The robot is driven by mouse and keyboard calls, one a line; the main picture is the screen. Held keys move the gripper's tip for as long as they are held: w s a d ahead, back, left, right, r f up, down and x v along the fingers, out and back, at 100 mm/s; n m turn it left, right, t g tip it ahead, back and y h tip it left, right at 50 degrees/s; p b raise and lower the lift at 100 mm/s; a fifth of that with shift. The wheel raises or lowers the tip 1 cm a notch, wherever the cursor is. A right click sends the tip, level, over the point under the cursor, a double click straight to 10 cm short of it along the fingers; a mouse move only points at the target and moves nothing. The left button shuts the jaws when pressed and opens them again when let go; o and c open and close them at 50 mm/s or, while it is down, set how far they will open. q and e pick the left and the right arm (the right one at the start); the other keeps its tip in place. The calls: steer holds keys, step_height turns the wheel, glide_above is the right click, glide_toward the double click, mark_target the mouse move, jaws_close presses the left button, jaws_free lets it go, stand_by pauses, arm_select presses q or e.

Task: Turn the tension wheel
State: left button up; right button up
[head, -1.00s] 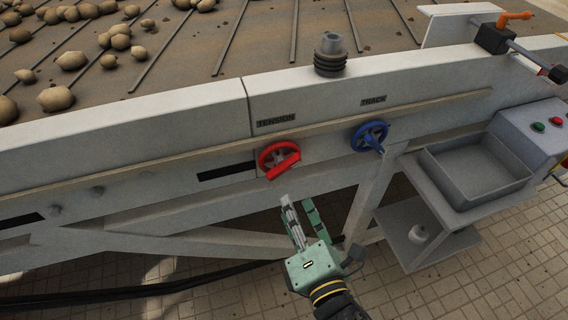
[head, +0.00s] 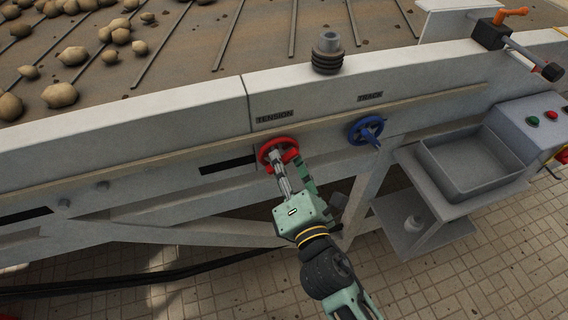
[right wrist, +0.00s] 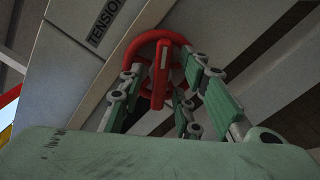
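The red tension wheel (head: 269,144) is mounted on the side of the grey machine, under the TENSION label (head: 274,117). My right gripper (head: 287,164) is at the wheel, reaching up from below, and covers part of its lower half. In the right wrist view the wheel (right wrist: 140,45) is straight ahead, with its red handle bar (right wrist: 164,62) sticking out toward the camera. The green fingers (right wrist: 158,95) are spread apart, one side left and the other right of the handle bar. I cannot tell whether either touches the wheel. My left gripper is out of view.
A blue wheel (head: 362,130) sits right of the red one under the TRACK label (head: 370,97). A grey tray (head: 455,187) stands at the right beside a button box (head: 540,125). Potatoes (head: 60,95) lie on the belt above. A wooden ledge (head: 215,151) runs above the wheels.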

steer(key=shift+c, duration=0.3)
steer(key=shift+f, duration=0.15)
jaws_close()
